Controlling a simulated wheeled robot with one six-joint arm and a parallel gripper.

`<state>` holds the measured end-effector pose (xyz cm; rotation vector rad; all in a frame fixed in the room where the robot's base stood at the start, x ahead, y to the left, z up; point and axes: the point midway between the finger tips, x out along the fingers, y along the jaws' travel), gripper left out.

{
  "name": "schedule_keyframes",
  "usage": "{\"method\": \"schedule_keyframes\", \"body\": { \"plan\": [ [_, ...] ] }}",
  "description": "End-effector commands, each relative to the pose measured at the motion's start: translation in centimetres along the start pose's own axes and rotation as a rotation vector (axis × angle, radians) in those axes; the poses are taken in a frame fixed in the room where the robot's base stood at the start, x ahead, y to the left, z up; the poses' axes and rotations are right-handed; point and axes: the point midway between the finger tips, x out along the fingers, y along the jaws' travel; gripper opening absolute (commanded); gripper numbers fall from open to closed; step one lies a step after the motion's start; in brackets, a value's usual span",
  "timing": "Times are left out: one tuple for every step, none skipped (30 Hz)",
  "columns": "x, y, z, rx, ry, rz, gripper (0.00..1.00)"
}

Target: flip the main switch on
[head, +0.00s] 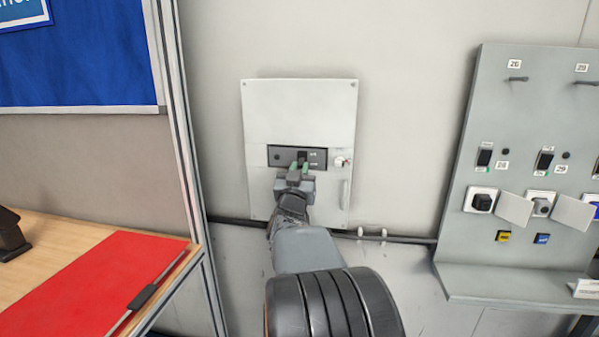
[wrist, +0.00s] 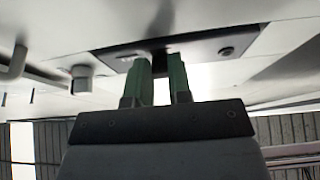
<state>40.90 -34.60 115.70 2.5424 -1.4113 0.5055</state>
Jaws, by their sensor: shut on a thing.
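The main switch (head: 302,156) is a small black lever on a dark plate (head: 283,156) in the middle of a white wall panel (head: 300,108). In the wrist view the dark plate (wrist: 205,48) spans the top, with the switch (wrist: 160,54) between my fingers. My gripper (head: 298,168) is at the plate from below, its green-tipped fingers shut on the switch lever. The fingers partly hide the lever, so I cannot tell its exact position. My gripper also shows in the wrist view (wrist: 161,75).
A small white knob (head: 341,162) and a vertical handle (head: 346,194) are on the panel's right side. A grey board (head: 520,130) with switches and sockets stands at right. A table with a red mat (head: 100,285) and a blue board (head: 75,55) are at left.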

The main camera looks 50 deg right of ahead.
Motion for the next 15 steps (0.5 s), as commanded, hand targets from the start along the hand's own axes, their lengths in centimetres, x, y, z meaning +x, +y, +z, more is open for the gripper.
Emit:
{"method": "schedule_keyframes", "body": {
  "plan": [
    [0.00, 0.03, 0.01, 0.000, 0.000, 0.001, 0.09],
    [-0.01, 0.03, 0.00, 0.000, 0.000, 0.001, 0.06],
    [-0.01, 0.03, 0.01, 0.000, 0.000, 0.001, 0.03],
    [-0.01, 0.04, 0.01, 0.000, 0.000, 0.001, 0.00],
    [-0.01, 0.04, 0.01, 0.000, 0.000, 0.001, 0.00],
    [-0.01, 0.04, 0.01, 0.000, 0.000, 0.001, 0.00],
    [0.00, 0.04, -0.01, 0.000, -0.001, 0.001, 0.00],
    [0.00, 0.05, -0.03, 0.000, -0.002, 0.001, 0.00],
    [0.02, 0.05, -0.10, 0.000, -0.005, 0.001, 0.00],
    [0.03, 0.05, -0.16, 0.000, -0.009, 0.001, 0.00],
    [0.05, 0.05, -0.23, 0.001, -0.014, 0.001, 0.00],
    [0.07, 0.06, -0.37, 0.001, -0.023, 0.001, 0.00],
    [0.09, 0.07, -0.50, 0.001, -0.032, 0.002, 0.00],
    [0.12, 0.07, -0.64, 0.001, -0.043, 0.002, 0.00],
    [0.16, 0.06, -0.85, 0.001, -0.061, 0.001, 0.00]
  ]
}}
